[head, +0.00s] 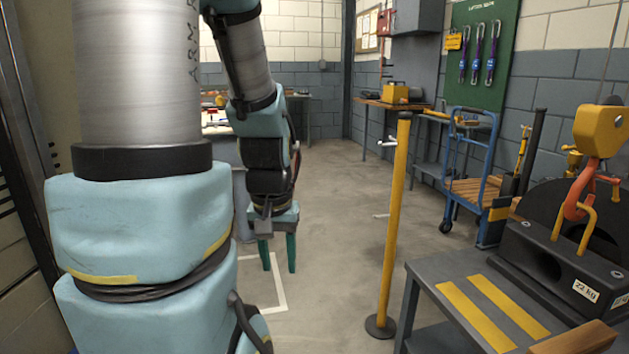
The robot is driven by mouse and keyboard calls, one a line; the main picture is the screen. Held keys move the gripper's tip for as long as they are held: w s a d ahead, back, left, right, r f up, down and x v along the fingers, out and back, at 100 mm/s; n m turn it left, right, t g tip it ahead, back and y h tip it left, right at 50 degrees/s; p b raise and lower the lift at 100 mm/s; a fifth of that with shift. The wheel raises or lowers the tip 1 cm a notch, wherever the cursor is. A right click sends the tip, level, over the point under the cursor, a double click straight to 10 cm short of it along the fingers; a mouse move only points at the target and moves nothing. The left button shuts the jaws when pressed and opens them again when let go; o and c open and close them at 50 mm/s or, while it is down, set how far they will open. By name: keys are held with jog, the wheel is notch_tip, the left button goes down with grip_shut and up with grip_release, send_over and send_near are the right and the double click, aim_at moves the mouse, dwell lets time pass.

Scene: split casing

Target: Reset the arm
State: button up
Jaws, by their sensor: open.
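My arm fills the left of the head view, with light blue joints and silver links. Its far part hangs down and ends in my gripper (277,238). The two teal fingers point down and stand apart, with nothing between them. The gripper is above the concrete floor (335,200), near a white line marked on it. No object touches the fingers.
A yellow post (396,225) on a round base stands right of my gripper. A grey table (425,268) with yellow strips bears a dark 22 kg weight (560,262) under an orange hook (577,195). A blue cart (470,165) stands behind. Open floor lies between arm and post.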

notch_tip(320, 180, up, 15)
jog(key=p, duration=1.3)
jog(key=shift+r, duration=0.15)
